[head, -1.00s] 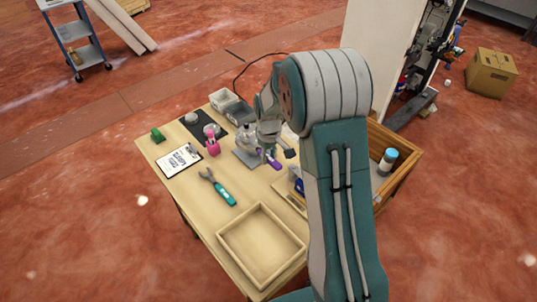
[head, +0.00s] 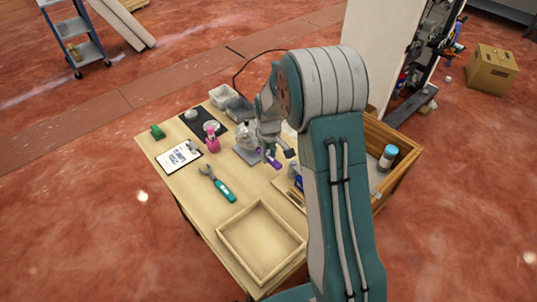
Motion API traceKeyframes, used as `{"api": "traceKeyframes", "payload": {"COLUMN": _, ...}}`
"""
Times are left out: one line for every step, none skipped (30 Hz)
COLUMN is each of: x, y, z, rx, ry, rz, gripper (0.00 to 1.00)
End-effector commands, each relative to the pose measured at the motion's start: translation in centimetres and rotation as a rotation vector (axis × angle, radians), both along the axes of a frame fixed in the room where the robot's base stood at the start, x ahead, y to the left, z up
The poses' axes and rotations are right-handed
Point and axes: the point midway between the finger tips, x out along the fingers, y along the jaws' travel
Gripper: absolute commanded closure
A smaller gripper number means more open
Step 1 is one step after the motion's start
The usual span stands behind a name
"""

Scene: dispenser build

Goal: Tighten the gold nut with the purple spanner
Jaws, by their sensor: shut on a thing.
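The purple spanner (head: 272,161) is small in the head view, at the right of the grey base plate (head: 247,156). My gripper (head: 266,151) is shut on it, low over the table. The clear and grey dispenser assembly (head: 244,139) stands on the plate, just left of my gripper. I cannot make out the gold nut; it is too small or hidden behind my gripper. I cannot tell whether the spanner touches a nut.
An empty wooden tray (head: 233,251) is at the front. A wooden crate (head: 402,166) holds a blue-capped bottle (head: 387,158).

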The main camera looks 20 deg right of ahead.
Motion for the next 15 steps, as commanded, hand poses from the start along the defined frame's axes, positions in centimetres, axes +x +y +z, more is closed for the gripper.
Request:
{"api": "traceKeyframes", "payload": {"x": 0.0, "y": 0.0, "z": 0.0, "rx": 0.0, "ry": -0.001, "rz": 0.0, "gripper": 1.0}}
{"api": "traceKeyframes", "payload": {"x": 0.0, "y": 0.0, "z": 0.0, "rx": 0.0, "ry": -0.001, "rz": 0.0, "gripper": 1.0}}
{"api": "traceKeyframes", "payload": {"x": 0.0, "y": 0.0, "z": 0.0, "rx": 0.0, "ry": -0.001, "rz": -0.003, "gripper": 1.0}}
{"api": "traceKeyframes", "payload": {"x": 0.0, "y": 0.1, "z": 0.0, "rx": 0.0, "ry": -0.001, "rz": -0.007, "gripper": 1.0}}
{"api": "traceKeyframes", "payload": {"x": 0.0, "y": 0.2, "z": 0.0, "rx": 0.0, "ry": -0.001, "rz": -0.013, "gripper": 1.0}}
{"api": "traceKeyframes", "payload": {"x": -0.1, "y": 0.3, "z": 0.0, "rx": 0.0, "ry": -0.001, "rz": -0.024, "gripper": 1.0}}
{"api": "traceKeyframes", "payload": {"x": -0.1, "y": 0.4, "z": 0.0, "rx": 0.0, "ry": -0.001, "rz": -0.032, "gripper": 1.0}}
{"api": "traceKeyframes", "payload": {"x": -0.1, "y": 0.5, "z": 0.1, "rx": -0.001, "ry": -0.001, "rz": -0.042, "gripper": 1.0}}
{"api": "traceKeyframes", "payload": {"x": -0.2, "y": 0.7, "z": 0.1, "rx": -0.001, "ry": -0.001, "rz": -0.053, "gripper": 1.0}}
{"api": "traceKeyframes", "payload": {"x": -0.2, "y": 0.8, "z": 0.1, "rx": -0.001, "ry": -0.001, "rz": -0.062, "gripper": 1.0}}
{"api": "traceKeyframes", "payload": {"x": -0.2, "y": 0.8, "z": 0.1, "rx": 0.0, "ry": -0.002, "rz": -0.072, "gripper": 1.0}}
{"api": "traceKeyframes", "payload": {"x": -0.2, "y": 1.0, "z": 0.1, "rx": 0.0, "ry": -0.002, "rz": -0.083, "gripper": 1.0}}
{"api": "traceKeyframes", "payload": {"x": -0.3, "y": 1.1, "z": 0.1, "rx": 0.0, "ry": -0.002, "rz": -0.093, "gripper": 1.0}}
{"api": "traceKeyframes", "payload": {"x": -0.3, "y": 1.2, "z": 0.1, "rx": 0.0, "ry": -0.002, "rz": -0.101, "gripper": 1.0}}
{"api": "traceKeyframes", "payload": {"x": -0.3, "y": 1.3, "z": 0.1, "rx": 0.0, "ry": -0.002, "rz": -0.113, "gripper": 1.0}}
